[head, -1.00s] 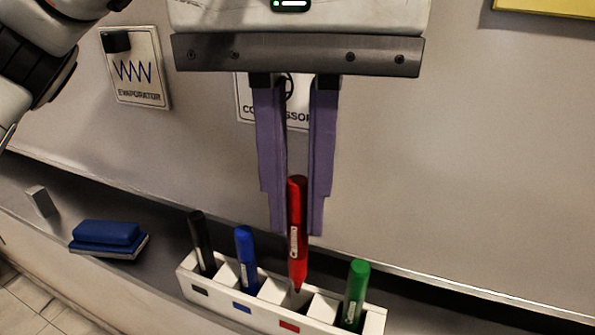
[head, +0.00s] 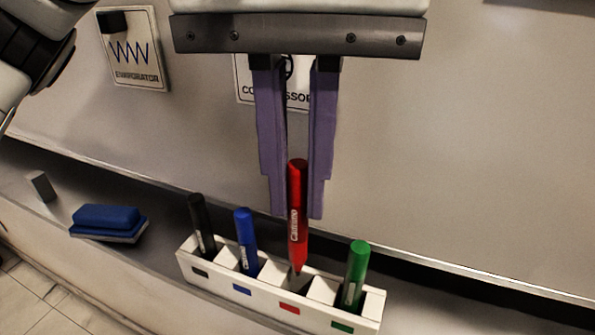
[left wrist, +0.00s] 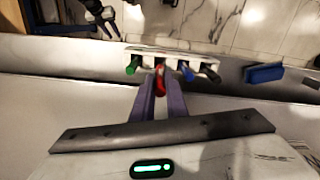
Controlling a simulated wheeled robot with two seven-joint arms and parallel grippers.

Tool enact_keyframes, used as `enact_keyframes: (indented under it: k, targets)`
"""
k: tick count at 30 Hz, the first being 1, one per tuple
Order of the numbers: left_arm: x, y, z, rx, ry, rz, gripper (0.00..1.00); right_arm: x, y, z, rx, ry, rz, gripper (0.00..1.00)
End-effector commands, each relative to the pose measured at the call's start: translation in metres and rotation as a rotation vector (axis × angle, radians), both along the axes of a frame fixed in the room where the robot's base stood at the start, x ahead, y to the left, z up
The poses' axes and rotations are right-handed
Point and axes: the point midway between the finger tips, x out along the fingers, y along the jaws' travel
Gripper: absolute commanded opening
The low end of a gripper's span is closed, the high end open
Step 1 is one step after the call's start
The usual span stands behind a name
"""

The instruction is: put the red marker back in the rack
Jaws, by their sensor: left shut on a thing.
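The red marker (head: 297,200) is upright, tip down, between the purple fingers of my left gripper (head: 297,207), which is shut on its upper part. The white rack (head: 262,296) stands on the ledge below. The marker's tip is at the mouth of the third compartment from the left, above the red label (head: 289,308); I cannot tell whether it is inside. The left wrist view also shows the red marker (left wrist: 160,82) between the fingers, over the rack. A dark gripper, seemingly my right one (left wrist: 104,22), is small at the upper left there; its jaws are unclear.
Black (head: 202,225), blue (head: 246,240) and green (head: 355,272) markers stand in the other compartments, close beside the red one. A blue eraser (head: 106,218) and a small grey block (head: 41,187) lie on the ledge (head: 160,258) to the left. The board rises behind.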

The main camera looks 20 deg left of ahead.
Motion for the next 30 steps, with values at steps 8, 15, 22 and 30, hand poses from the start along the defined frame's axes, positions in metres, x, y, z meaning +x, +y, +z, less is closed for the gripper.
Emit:
enact_keyframes:
  k: [8, 15, 22, 30]
  targets:
    - [0.000, 0.000, -0.010, 0.000, 0.000, 0.000, 0.00, -0.001, 0.000, -0.007, -0.001, 0.003, 0.000, 0.31]
    - [0.000, 0.000, -0.017, 0.000, 0.001, 0.001, 0.00, -0.001, 0.000, -0.012, 0.000, 0.003, 0.000, 0.31]
    - [0.000, 0.000, -0.024, 0.000, 0.000, 0.001, 0.00, -0.001, 0.000, -0.017, 0.000, 0.003, 0.000, 0.31]
    - [0.000, 0.000, -0.032, 0.000, 0.000, 0.000, 0.00, -0.001, 0.000, -0.022, 0.000, 0.003, 0.000, 0.31]
